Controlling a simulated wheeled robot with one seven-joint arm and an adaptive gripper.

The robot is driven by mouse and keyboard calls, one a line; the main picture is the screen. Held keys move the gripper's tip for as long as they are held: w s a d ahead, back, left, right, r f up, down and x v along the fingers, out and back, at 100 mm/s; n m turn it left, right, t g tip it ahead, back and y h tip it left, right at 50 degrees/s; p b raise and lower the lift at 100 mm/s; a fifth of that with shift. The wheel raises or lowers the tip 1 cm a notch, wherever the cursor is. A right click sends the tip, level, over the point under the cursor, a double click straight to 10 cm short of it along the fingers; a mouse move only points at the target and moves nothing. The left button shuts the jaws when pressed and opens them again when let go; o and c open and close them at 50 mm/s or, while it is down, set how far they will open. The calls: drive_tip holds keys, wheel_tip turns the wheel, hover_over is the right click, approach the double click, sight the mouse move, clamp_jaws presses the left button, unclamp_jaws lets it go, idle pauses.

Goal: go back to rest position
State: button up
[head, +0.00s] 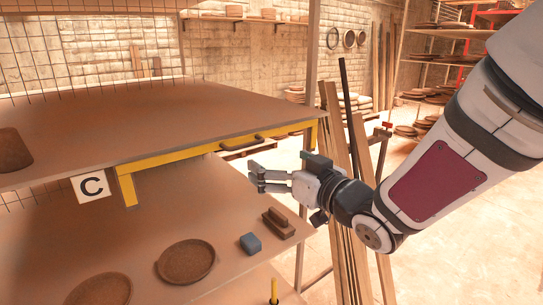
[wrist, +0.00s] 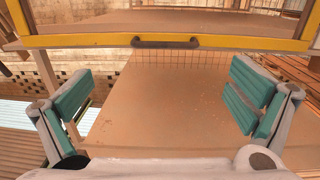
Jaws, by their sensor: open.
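My gripper (head: 268,178) is at the end of my arm, which reaches in from the right in the head view. It hangs in the air over the right end of the lower shelf, below and in front of the yellow-edged upper shelf. In the wrist view my gripper (wrist: 160,100) shows its two teal-padded fingers wide apart. Nothing is between them. A dark handle (wrist: 165,42) on the yellow frame lies ahead of the fingers, apart from them.
Upright planks (head: 345,190) stand behind my arm.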

drive_tip(key=s+d+m+g+h, duration=0.2)
drive_tip(key=s+d+h, duration=0.25)
drive_tip(key=d, duration=0.25)
drive_tip(key=s+d+m+g+h, duration=0.2)
drive_tip(key=s+d+m+h, duration=0.1)
drive_tip(key=d+h, duration=0.3)
drive_tip(key=s+d+f+m+g, duration=0.1)
drive_tip(key=s+g, duration=0.4)
drive_tip(key=s, duration=1.3)
drive_tip(key=shift+s+d+f+m+y, duration=0.15)
drive_tip(key=shift+d+f+m+y, duration=0.15)
drive_tip(key=shift+d+f+y, duration=0.25)
drive_tip(key=shift+a+f, duration=0.1)
